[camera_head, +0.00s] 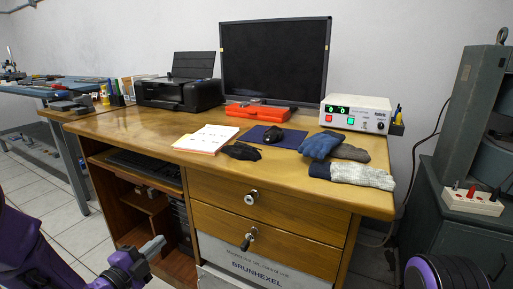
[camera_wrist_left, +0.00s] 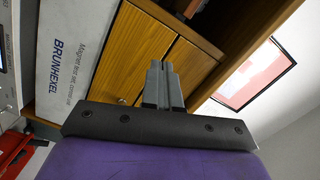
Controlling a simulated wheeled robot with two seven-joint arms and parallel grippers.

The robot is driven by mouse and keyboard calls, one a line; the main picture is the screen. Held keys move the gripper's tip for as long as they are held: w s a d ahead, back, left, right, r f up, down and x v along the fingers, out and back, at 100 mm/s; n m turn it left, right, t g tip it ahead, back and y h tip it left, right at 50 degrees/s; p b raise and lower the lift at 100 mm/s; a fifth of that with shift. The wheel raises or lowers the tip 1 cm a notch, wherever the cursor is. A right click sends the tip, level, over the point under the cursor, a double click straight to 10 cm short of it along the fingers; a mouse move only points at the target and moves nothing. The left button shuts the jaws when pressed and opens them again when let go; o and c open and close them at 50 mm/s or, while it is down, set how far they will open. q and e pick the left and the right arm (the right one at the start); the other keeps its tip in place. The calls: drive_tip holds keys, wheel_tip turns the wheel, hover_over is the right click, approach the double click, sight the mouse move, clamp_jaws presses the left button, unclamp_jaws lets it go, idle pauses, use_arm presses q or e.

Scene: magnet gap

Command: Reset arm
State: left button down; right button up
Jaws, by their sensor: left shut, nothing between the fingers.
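My left gripper (camera_head: 151,246) is at the lower left in the head view, in front of the desk's open shelf side, and touches nothing I can see. In the left wrist view its two grey fingers (camera_wrist_left: 163,85) are together with nothing between them, against a background of the wooden drawers (camera_wrist_left: 135,50). My right gripper is not in view; a purple and black rounded part at the lower right edge of the head view appears to be mine.
The wooden desk (camera_head: 140,128) carries a monitor (camera_head: 275,60), printer (camera_head: 180,92), papers (camera_head: 206,138), gloves (camera_head: 362,174), mouse (camera_head: 273,135), red case (camera_head: 258,112) and white meter box (camera_head: 355,113). A grey machine (camera_head: 468,110) stands at right. Tiled floor (camera_head: 75,228) is free at left.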

use_arm(q)
drive_tip(key=s+a+f+n+g+y, duration=0.1)
drive_tip(key=s+f+n+g+y, duration=0.3)
drive_tip(key=f+n, duration=0.55)
drive_tip(key=s+a+f+n+g+y, duration=0.2)
drive_tip(key=s+f+n+g+y, duration=0.15)
drive_tip(key=s+f+n, duration=0.45)
drive_tip(key=s+d+f+n+g+y, duration=0.1)
drive_tip(key=s+f+n+g, duration=0.2)
drive_tip(key=s+f, duration=0.55)
drive_tip(key=s+d+f+n+g, duration=0.25)
drive_tip(key=s+f+n, duration=0.2)
drive_tip(key=s, duration=0.65)
wheel_tip(320, 180, up, 31)
drive_tip(key=a+p, duration=0.1)
drive_tip(key=p, duration=3)
drive_tip(key=shift+m+g+p, duration=0.3)
drive_tip(key=shift+m+p, duration=0.05)
drive_tip(key=shift+m, duration=0.05)
